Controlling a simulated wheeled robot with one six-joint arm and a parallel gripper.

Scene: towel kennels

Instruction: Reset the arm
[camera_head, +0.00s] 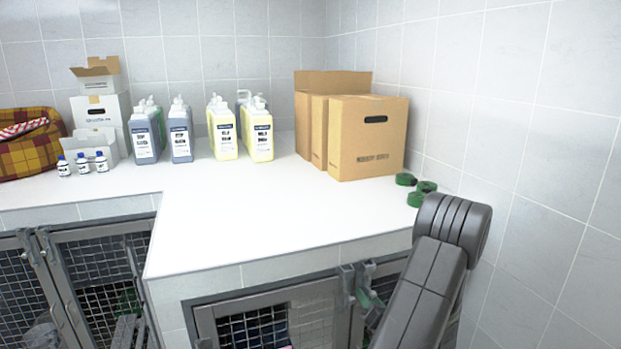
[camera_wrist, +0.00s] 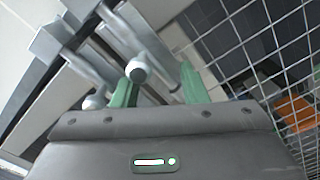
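My gripper (camera_wrist: 158,82) shows in the wrist view with its two green fingers apart. Metal latch parts with round knobs (camera_wrist: 135,70) lie close in front of and partly between the fingers. I cannot tell whether they touch. In the head view my arm reaches down at the right, and the gripper (camera_head: 367,292) is beside the latch (camera_head: 347,275) at the top of the front kennel door (camera_head: 240,308). Much of the gripper is hidden behind my arm there.
The white counter (camera_head: 250,225) above the kennels is clear at the front. Cardboard boxes (camera_head: 365,140), bottles (camera_head: 222,130) and green rolls (camera_head: 406,179) stand along its back and right. A plaid basket (camera_head: 28,150) sits far left. A tiled wall (camera_head: 540,140) is close to my arm's right.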

